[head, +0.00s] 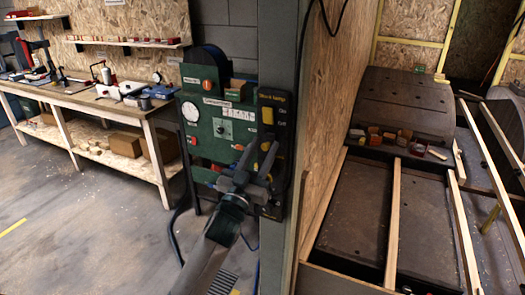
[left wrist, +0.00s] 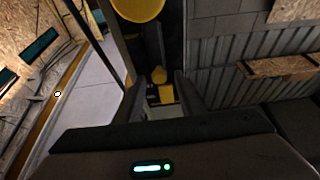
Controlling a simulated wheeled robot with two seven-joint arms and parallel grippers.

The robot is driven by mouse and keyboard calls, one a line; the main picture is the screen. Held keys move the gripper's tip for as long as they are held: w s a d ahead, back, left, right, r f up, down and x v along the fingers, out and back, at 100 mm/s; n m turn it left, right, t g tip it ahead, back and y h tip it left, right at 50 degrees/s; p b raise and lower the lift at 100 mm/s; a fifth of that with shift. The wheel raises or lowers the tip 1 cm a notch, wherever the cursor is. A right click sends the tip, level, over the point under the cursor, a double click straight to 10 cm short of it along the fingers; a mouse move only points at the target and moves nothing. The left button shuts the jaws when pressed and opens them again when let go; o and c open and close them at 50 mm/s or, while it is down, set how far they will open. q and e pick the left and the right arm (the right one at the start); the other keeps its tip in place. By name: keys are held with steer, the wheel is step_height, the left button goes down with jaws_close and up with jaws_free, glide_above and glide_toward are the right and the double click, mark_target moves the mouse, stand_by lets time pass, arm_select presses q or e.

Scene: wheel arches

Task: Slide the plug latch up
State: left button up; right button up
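I cannot tell for sure which part is the plug latch. My left gripper (head: 258,158) is in front of the panel's lower part, its fingers spread apart. In the left wrist view, a small yellow piece (left wrist: 160,78) shows beyond the gap between the fingers, with a larger yellow round part (left wrist: 138,8) above. Contact cannot be told. My right gripper is out of view.
A grey post (head: 297,150) and a chipboard wall (head: 333,110) stand close to the right of the panel. A workbench (head: 85,98) with tools is at the left. Open floor (head: 80,220) lies in front of it.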

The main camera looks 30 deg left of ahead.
arm_select(q)
steer(key=shift+f, duration=0.1)
